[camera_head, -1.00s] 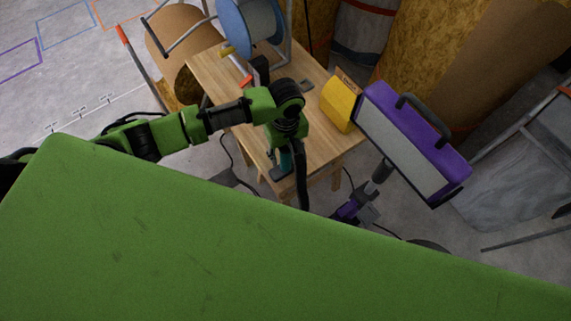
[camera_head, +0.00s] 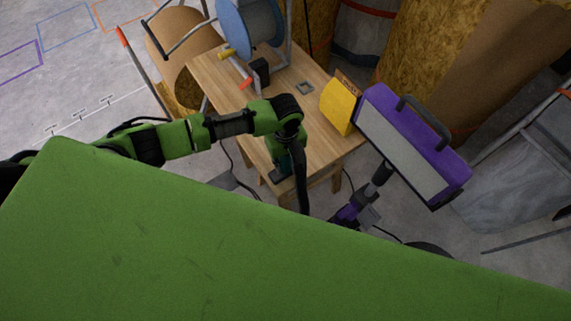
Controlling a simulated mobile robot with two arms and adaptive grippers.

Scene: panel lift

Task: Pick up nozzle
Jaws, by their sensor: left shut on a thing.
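My left arm comes in from the left and bends down at the wrist over the front of the wooden table (camera_head: 325,142). My left gripper (camera_head: 299,160) points down beside the table's front corner and is shut on a long dark piece, which I take for the nozzle (camera_head: 302,192). The nozzle hangs down past the table edge, and its lower end is hidden behind my green body. The grip itself is small and dark, so the contact is not clear. My right gripper is not in view.
A blue spool (camera_head: 248,25), a small black box (camera_head: 260,72), a grey square plate (camera_head: 304,87) and a yellow bag (camera_head: 341,103) are on the table. A purple-framed panel light (camera_head: 412,142) on a stand is close on the right. The table's middle is clear.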

